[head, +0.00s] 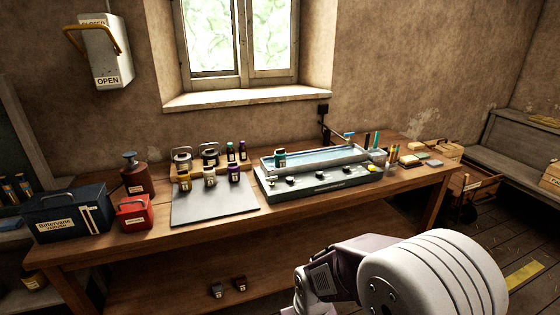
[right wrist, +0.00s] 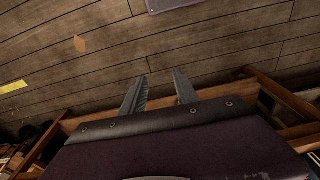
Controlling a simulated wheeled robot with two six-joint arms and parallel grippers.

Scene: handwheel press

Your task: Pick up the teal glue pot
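A small teal pot with a pale label (head: 280,158) stands at the left end of the long blue-topped trough unit on the workbench, in the head view. I cannot tell whether it stands on the rim or inside. My right arm reaches in at the lower right of the head view, in front of and below the bench, well apart from the pot; its fingers do not show there. In the right wrist view my right gripper (right wrist: 161,76) has its two fingers apart, with nothing between them, over the plank floor. My left gripper is in neither view.
The trough unit (head: 322,184) has several knobs on its front. A blue box (head: 66,217), a red box (head: 134,213) and a pump bottle (head: 135,178) stand further left.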

